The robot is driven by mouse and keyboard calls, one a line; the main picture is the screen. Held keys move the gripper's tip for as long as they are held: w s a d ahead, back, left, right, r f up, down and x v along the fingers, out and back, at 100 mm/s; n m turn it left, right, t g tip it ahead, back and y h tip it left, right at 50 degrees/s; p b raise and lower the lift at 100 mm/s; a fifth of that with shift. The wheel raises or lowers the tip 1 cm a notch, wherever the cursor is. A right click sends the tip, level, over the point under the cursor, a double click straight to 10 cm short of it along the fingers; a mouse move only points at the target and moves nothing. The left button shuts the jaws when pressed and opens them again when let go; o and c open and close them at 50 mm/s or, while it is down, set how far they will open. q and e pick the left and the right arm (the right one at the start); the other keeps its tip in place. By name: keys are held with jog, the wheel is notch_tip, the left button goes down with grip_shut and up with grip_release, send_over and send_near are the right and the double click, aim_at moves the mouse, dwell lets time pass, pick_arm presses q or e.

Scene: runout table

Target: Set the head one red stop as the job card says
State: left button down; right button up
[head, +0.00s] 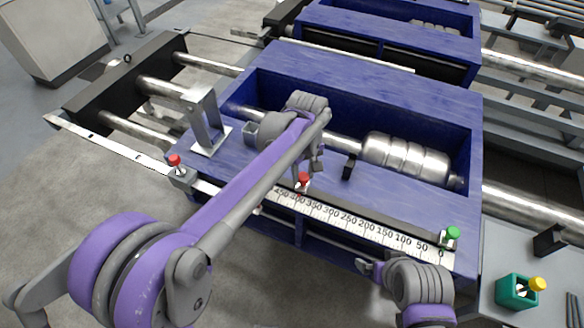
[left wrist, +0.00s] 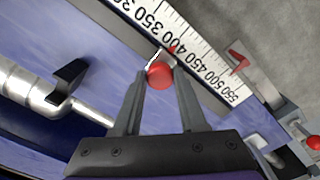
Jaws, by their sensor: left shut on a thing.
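A red-knobbed stop (head: 303,180) sits at the scale edge of the blue head (head: 262,90), close to the 400 mark. My left gripper (head: 301,174) is shut on this red knob, which also shows between its fingers in the left wrist view (left wrist: 160,76). The white scale (head: 335,214) runs from 0 at the right to past 450, and in the left wrist view (left wrist: 205,62) to 550. The exact reading is partly hidden by the fingers. My right gripper (head: 368,267) is low, in front of the head; its jaws are unclear. No job card shows.
A green-knobbed stop (head: 450,234) stands near 0. Another red-knobbed stop (head: 175,161) is on the left rail. A red pointer (left wrist: 238,63) lies near 500. A black tab (head: 349,167) and steel roller (head: 405,156) are behind the scale.

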aim_at(303, 176)
dwell(0.3)
pick_arm(q)
jog(key=shift+c, duration=2.3)
grip_release()
jog(key=shift+r, duration=0.15)
notch_tip(303, 176, up, 11)
jog(key=shift+f+p, duration=0.2)
jog(key=shift+p, duration=0.15)
jog(key=s+a+f+m+t+p, duration=0.1)
jog(key=s+a+f, duration=0.3)
jog(key=s+a, duration=0.4)
jog(key=s+a+f+m+t+p, duration=0.1)
jog(key=s+a+f+m+t, duration=0.3)
jog(key=s+a, duration=0.5)
jog(key=s, duration=0.4)
jog(key=shift+s+f+p, duration=0.2)
jog(key=shift+s+p, duration=0.05)
jog(key=shift+p, duration=0.05)
